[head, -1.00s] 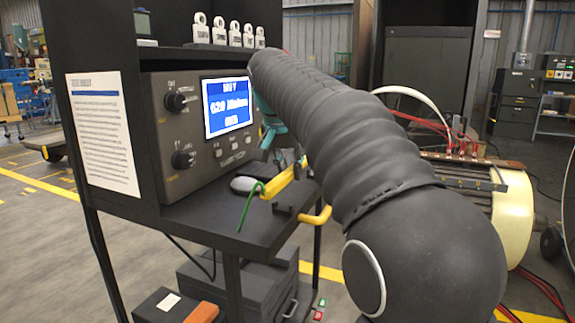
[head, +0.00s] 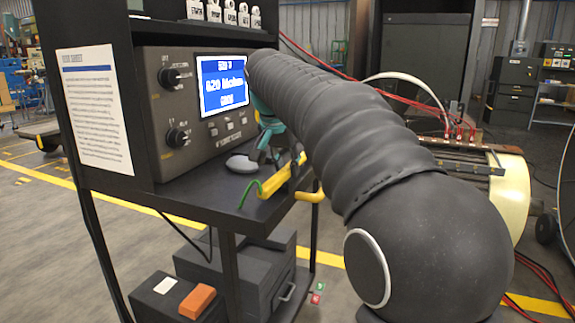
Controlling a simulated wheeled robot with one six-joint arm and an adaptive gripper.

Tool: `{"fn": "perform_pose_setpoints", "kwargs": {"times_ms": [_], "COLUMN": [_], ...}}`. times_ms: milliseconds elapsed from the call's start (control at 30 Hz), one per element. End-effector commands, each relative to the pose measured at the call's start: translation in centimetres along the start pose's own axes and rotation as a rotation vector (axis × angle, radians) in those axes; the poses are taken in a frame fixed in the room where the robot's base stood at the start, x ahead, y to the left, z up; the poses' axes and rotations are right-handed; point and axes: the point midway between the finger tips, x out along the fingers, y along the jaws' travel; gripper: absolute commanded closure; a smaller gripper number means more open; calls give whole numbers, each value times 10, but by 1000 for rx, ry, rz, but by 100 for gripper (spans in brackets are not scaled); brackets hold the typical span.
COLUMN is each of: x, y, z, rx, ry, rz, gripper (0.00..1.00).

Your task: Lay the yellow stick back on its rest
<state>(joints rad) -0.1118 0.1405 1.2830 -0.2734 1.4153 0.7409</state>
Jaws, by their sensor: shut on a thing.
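The yellow stick (head: 278,181), with a green cable (head: 249,192) at its near end, lies over the front right edge of the cart shelf (head: 213,196). My gripper (head: 281,160), with teal parts, is shut on the stick from above. My own arm hides part of the gripper and the stick's far end. The dark rest at the shelf edge is mostly hidden behind the stick and arm. I cannot tell whether the stick touches it. A bent yellow piece (head: 312,196) shows just below the stick; where it joins is hidden.
A grey mouse-like object (head: 241,162) lies on the shelf beside the gripper. A control panel with a lit screen (head: 222,88) stands behind. Dark boxes (head: 237,268) and an orange block (head: 198,301) are below. A cream-coloured drum machine (head: 507,205) stands to the right.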

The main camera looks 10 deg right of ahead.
Motion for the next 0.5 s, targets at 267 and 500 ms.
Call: {"fn": "perform_pose_setpoints", "kwargs": {"times_ms": [267,500], "x": [-1,0], "y": [0,0], "z": [0,0], "rx": [0,0], "ry": [1,-1], "rz": [-1,1], "gripper": [47,47]}}
